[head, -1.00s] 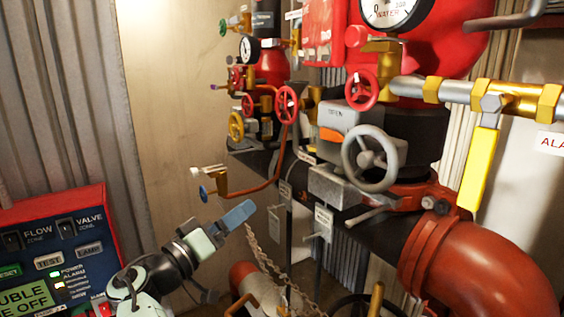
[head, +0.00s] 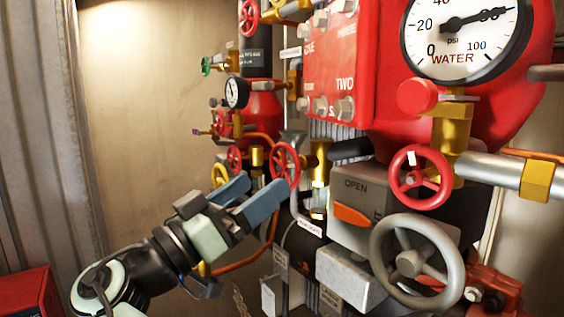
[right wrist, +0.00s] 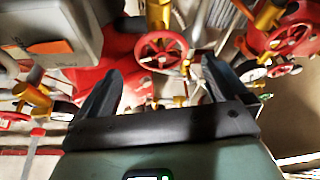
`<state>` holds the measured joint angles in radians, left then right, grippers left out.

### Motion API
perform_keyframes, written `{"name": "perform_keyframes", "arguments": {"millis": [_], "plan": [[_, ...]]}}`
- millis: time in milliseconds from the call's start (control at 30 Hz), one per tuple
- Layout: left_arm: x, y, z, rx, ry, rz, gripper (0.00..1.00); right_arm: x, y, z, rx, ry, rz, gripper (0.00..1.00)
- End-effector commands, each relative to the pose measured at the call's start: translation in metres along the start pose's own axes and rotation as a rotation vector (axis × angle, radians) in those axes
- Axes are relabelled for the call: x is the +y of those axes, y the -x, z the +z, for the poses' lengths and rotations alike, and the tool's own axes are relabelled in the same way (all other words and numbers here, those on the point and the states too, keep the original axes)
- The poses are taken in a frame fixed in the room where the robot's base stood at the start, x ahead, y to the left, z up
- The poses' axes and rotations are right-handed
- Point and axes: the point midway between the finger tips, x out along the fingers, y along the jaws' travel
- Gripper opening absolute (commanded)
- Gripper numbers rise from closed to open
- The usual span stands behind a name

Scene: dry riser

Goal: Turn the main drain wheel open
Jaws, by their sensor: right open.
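Several handwheels sit on the pipework, and I cannot read a label that marks one as the main drain. A red spoked wheel (head: 285,165) is at the middle of the head view, just beyond my right gripper (head: 264,187). The gripper is open and empty, its blue-grey fingers pointing toward that wheel. In the right wrist view, a red wheel (right wrist: 162,52) shows ahead between the fingers (right wrist: 160,75), with a gap before it. I cannot tell contact from the head view. My left gripper is not in view.
A grey wheel (head: 410,262) stands front right, below a grey box (head: 362,205) with an orange OPEN pointer. Another red wheel (head: 420,177) is under the water gauge (head: 465,38). A red panel (head: 25,295) is at lower left. Open space lies before the left wall.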

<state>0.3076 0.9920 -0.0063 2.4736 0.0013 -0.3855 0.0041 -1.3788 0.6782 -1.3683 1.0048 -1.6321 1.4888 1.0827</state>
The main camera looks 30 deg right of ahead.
Motion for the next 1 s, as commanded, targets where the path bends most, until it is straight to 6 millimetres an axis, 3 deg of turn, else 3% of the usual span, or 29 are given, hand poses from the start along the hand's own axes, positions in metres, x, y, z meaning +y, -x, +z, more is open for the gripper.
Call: {"name": "perform_keyframes", "arguments": {"millis": [100,300,733,767,900,1000], "plan": [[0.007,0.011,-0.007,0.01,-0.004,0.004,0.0,0.001,-0.027,-0.003,-0.003,-0.002,0.001,1.0],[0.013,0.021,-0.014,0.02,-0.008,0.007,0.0,0.001,-0.055,-0.002,-0.001,-0.002,0.001,1.0],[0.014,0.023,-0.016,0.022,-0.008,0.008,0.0,0.0,-0.065,0.0,0.001,0.0,-0.001,1.0],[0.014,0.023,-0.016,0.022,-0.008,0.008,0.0,0.0,-0.065,0.0,0.001,0.0,-0.001,0.97],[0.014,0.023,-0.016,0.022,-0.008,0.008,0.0,0.0,-0.065,0.0,0.001,0.0,-0.001,0.55],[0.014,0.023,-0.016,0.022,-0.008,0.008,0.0,0.0,-0.065,0.0,0.001,0.001,-0.001,0.55]]}}
